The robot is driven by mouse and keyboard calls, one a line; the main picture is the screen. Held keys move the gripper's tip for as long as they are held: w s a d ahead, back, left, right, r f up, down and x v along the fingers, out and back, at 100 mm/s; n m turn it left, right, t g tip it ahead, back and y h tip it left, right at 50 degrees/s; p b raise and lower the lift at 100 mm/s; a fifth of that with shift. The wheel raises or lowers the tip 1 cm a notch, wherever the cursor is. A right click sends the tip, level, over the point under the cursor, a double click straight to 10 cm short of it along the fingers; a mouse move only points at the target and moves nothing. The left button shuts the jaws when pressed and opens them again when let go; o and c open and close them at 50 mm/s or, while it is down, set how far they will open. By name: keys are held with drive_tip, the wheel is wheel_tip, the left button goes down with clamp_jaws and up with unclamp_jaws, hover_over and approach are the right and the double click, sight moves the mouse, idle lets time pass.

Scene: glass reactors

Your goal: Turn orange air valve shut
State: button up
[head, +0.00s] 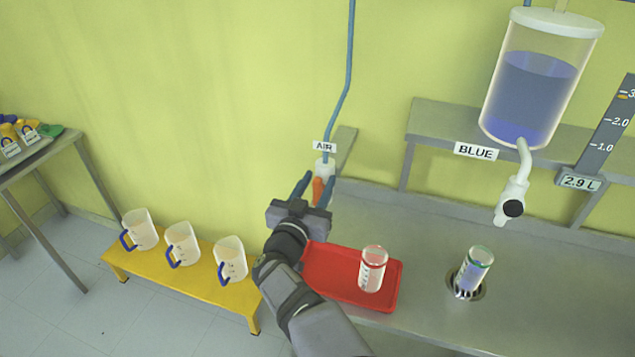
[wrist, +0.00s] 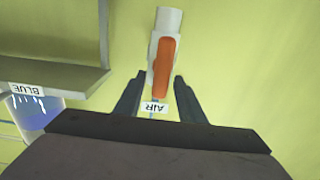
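The orange air valve handle (head: 318,188) sits on a white valve body (head: 324,168) on the wall pipe, below the AIR label (head: 324,147). In the wrist view the orange handle (wrist: 164,66) lies lengthwise along the white valve body (wrist: 169,20). My gripper (head: 315,184) is open, with one finger on either side of the handle in the head view. In the wrist view my gripper (wrist: 158,82) shows both fingers spread apart, with the handle between and ahead of the tips. I cannot tell whether either finger touches it.
A blue hose (head: 343,95) rises above the valve. A red tray (head: 390,298) with a glass beaker (head: 373,270) stands on the steel bench below. Jugs stand on a yellow bench (head: 190,278) at left.

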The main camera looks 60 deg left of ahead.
clamp_jaws()
drive_tip(key=shift+f+b, duration=0.1)
drive_tip(key=shift+b, duration=0.3)
drive_tip(key=m+b, duration=0.3)
drive_tip(key=shift+w+d+f+m+b, duration=0.25)
drive_tip(key=shift+w+d+m+b, duration=0.05)
drive_tip(key=shift+b, duration=0.05)
drive_tip(key=shift+w+d+f+m+b, duration=0.2)
drive_tip(key=shift+f+m+b, duration=0.15)
drive_tip(key=shift+m+b, duration=2)
drive_tip(key=shift+w+d+f+m+b, duration=0.2)
drive_tip(key=shift+f+m+b, duration=0.1)
drive_tip(key=shift+m+b, duration=2.05)
drive_tip(key=shift+w+d+f+m+b, duration=0.2)
drive_tip(key=shift+f+m+b, duration=0.15)
drive_tip(key=shift+m+b, duration=2)
drive_tip(key=shift+m, duration=0.25)
